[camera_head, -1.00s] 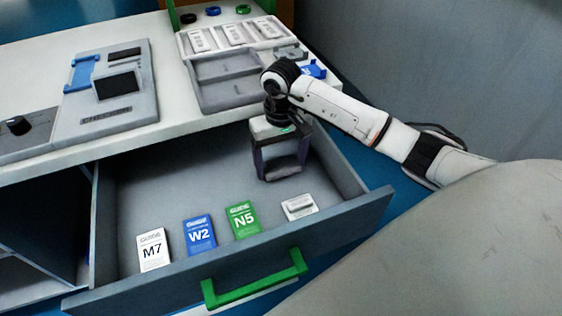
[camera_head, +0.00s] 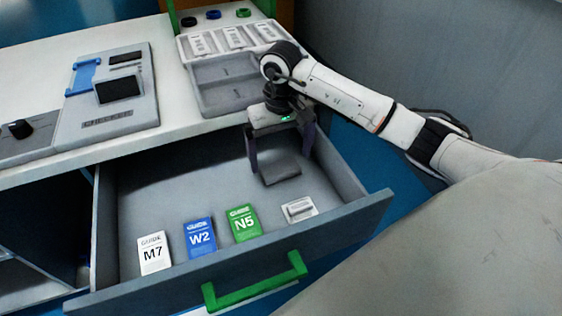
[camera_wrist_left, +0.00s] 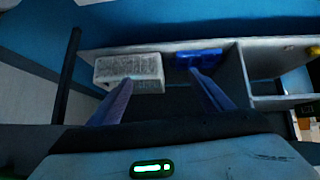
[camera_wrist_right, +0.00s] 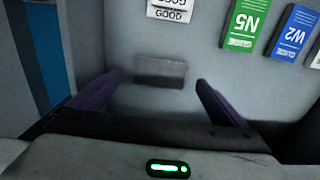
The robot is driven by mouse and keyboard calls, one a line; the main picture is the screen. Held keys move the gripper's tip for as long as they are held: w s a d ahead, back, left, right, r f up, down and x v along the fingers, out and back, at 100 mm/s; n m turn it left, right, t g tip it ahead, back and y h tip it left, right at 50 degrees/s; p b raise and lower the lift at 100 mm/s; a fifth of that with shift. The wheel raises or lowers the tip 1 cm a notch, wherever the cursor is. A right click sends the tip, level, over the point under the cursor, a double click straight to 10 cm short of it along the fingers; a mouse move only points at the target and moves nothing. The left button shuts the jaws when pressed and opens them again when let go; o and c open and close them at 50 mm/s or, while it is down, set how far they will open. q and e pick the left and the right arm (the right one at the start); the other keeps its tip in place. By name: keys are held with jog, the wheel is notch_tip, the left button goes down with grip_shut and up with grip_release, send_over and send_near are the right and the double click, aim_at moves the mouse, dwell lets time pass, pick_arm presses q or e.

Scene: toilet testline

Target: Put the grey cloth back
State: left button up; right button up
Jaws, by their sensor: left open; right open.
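The grey cloth (camera_head: 281,175) is a small dark grey rectangle lying on the floor of the open drawer (camera_head: 140,195), toward its right back part. In the right wrist view the cloth (camera_wrist_right: 160,72) lies ahead, between the fingertips as seen. My right gripper (camera_head: 281,161) is open above the cloth, one finger to each side, apparently clear of it. My left gripper (camera_wrist_left: 162,77) is out of the head view; in its wrist view it is open and empty, facing a white box (camera_wrist_left: 130,70) and a blue item (camera_wrist_left: 199,58).
Along the drawer's front lie a white M7 card (camera_head: 154,252), a blue W2 card (camera_head: 200,237), a green N5 card (camera_head: 243,222) and a small white piece (camera_head: 300,209). A grey tray (camera_head: 225,82) and a checker device (camera_head: 108,98) stand on the counter above.

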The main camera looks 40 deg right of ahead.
aim_at(282, 169)
notch_tip(282, 169, up, 8)
jog(key=shift+p, duration=0.3)
jog(key=shift+d, duration=0.1)
dwell(0.9)
